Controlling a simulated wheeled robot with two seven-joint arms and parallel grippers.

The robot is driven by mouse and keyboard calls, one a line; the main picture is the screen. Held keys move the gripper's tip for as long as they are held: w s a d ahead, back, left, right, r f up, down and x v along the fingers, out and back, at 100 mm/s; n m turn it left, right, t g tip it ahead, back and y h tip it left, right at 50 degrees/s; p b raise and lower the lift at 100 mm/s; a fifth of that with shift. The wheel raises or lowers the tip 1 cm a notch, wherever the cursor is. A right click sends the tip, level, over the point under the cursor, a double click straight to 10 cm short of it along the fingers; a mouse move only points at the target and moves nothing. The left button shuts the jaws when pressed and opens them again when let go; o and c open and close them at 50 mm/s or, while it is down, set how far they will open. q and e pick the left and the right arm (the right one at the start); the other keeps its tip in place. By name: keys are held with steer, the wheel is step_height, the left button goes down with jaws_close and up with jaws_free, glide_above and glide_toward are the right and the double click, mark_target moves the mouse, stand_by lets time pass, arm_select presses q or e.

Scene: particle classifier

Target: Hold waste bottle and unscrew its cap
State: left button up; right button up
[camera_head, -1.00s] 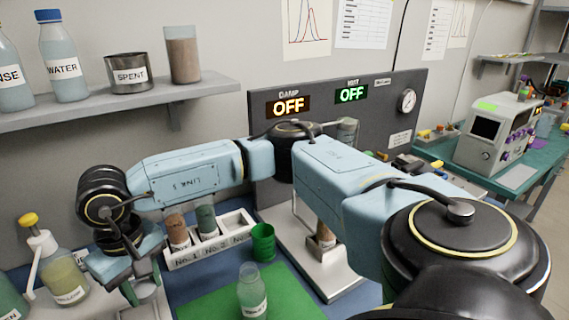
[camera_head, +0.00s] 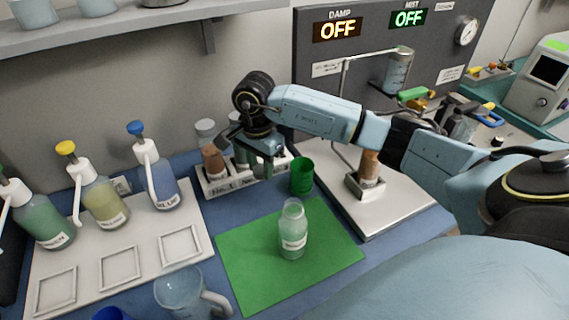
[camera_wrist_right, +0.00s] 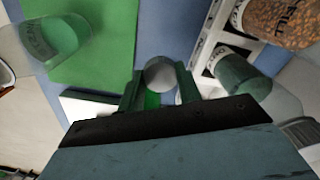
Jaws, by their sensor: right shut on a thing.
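The waste bottle (camera_head: 293,238) stands upright on the green mat (camera_head: 250,280). It is translucent with pale green contents and a white label; I make out no separate cap on its pale neck. A see-through bottle (camera_wrist_right: 55,38) on the mat at upper left of the right wrist view appears to be the same one. My right gripper (camera_head: 248,150) is in the air beside the sample rack, left of and beyond the bottle, apart from it. In the wrist view it is shut on a round grey cap-like piece (camera_wrist_right: 160,75). My left gripper is out of view.
A green cup (camera_head: 302,175) stands behind the bottle. The rack (camera_head: 215,188) holds sample bottles under my gripper. Several pump bottles (camera_head: 105,205) stand left on a white tray (camera_head: 75,265). A clear jug (camera_head: 183,295) is in front. A metal stand (camera_head: 400,205) is at right.

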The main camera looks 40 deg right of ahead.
glide_above(265, 200)
steer(key=shift+m, duration=0.3)
step_height(265, 200, down, 6)
steer(key=shift+f, duration=0.2)
step_height(265, 200, down, 4)
steer(key=shift+r+b, duration=0.15)
steer(key=shift+b, duration=0.15)
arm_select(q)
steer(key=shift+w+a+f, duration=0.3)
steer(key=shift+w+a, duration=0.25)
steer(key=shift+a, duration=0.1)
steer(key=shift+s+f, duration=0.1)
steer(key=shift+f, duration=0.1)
arm_select(e)
steer(key=shift+f, duration=0.25)
steer(key=o, duration=1.1)
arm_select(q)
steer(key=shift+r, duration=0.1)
arm_select(e)
steer(key=shift+r, duration=0.1)
